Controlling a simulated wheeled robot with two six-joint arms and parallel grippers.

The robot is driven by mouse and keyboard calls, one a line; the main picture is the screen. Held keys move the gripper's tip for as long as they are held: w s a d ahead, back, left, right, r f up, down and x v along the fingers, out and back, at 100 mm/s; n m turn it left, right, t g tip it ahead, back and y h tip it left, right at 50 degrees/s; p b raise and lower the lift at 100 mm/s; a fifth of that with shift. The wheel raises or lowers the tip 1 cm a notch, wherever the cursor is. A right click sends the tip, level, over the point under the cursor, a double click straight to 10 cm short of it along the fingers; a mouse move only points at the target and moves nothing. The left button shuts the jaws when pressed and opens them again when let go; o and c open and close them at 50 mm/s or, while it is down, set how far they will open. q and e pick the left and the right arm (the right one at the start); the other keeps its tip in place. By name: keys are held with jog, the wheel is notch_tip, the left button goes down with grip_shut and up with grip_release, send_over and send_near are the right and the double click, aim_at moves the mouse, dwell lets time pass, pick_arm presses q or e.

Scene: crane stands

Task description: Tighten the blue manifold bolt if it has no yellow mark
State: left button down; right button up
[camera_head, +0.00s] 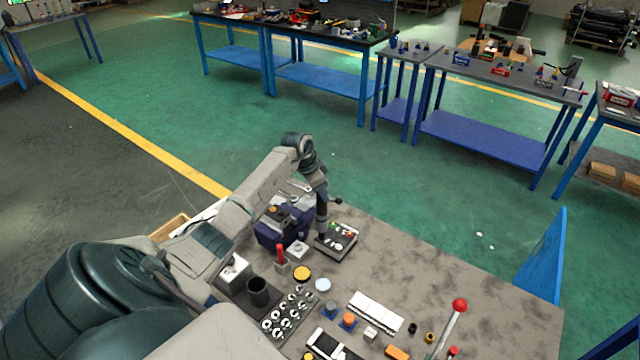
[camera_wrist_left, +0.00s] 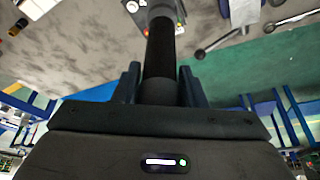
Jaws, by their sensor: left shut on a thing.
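My left gripper (camera_head: 322,198) reaches over the far side of the grey workbench, pointing down above a small dark panel (camera_head: 337,242) with coloured buttons. In the left wrist view its fingers (camera_wrist_left: 160,88) are shut on a black cylindrical tool (camera_wrist_left: 160,50) with a pale grey end. A small block with a blue top (camera_head: 331,307) stands nearer on the bench, beside one with an orange top (camera_head: 348,320). I cannot tell which part is the blue manifold bolt, and no yellow mark can be made out.
A dark blue box (camera_head: 270,232), a black cup (camera_head: 258,291), a tray of metal rings (camera_head: 288,313) and a red-knobbed lever (camera_head: 459,305) crowd the grey bench (camera_head: 490,300). Wrenches (camera_wrist_left: 215,38) lie near the tool. The bench's right part is mostly bare.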

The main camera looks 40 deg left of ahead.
pick_arm(q)
jog(key=shift+r, duration=0.25)
